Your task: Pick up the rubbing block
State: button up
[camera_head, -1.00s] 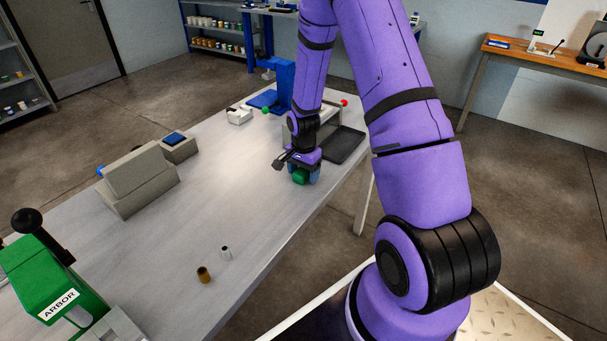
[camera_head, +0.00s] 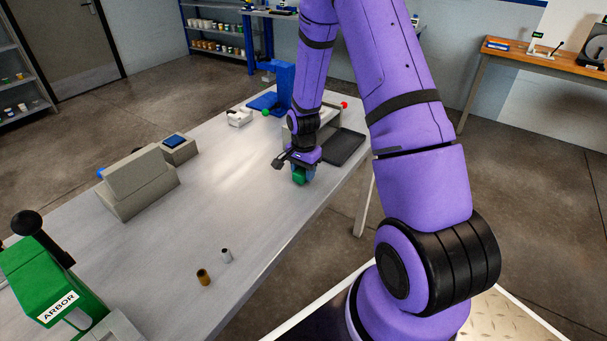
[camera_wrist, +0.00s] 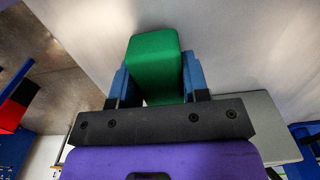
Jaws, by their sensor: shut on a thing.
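The rubbing block, a green block, is between the blue fingers of my gripper (camera_head: 303,173) in the head view, above or at the right part of the grey table (camera_head: 200,220). In the wrist view the green rubbing block (camera_wrist: 155,65) sits between the two blue fingers of my gripper (camera_wrist: 157,82), which are shut on it from both sides. Its underside is hidden, and I cannot tell whether it touches the table.
A dark tray (camera_head: 345,148) lies just behind my gripper to the right. A grey box-like fixture (camera_head: 140,180) stands at the left, and a green arbor press (camera_head: 55,275) at the front left. A brown cylinder (camera_head: 203,277) and a grey one (camera_head: 227,255) stand nearer. The table's middle is clear.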

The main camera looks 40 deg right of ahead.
jog(key=r, duration=0.1)
jog(key=s+a+r, duration=0.1)
jog(key=shift+r, duration=0.3)
jog(key=s+a, duration=0.3)
jog(key=s+a+r, duration=0.1)
jog(key=s+a, duration=0.2)
jog(key=s, duration=0.1)
jog(key=s+a, duration=0.3)
jog(key=s, duration=0.1)
jog(key=shift+s+a+r, duration=0.15)
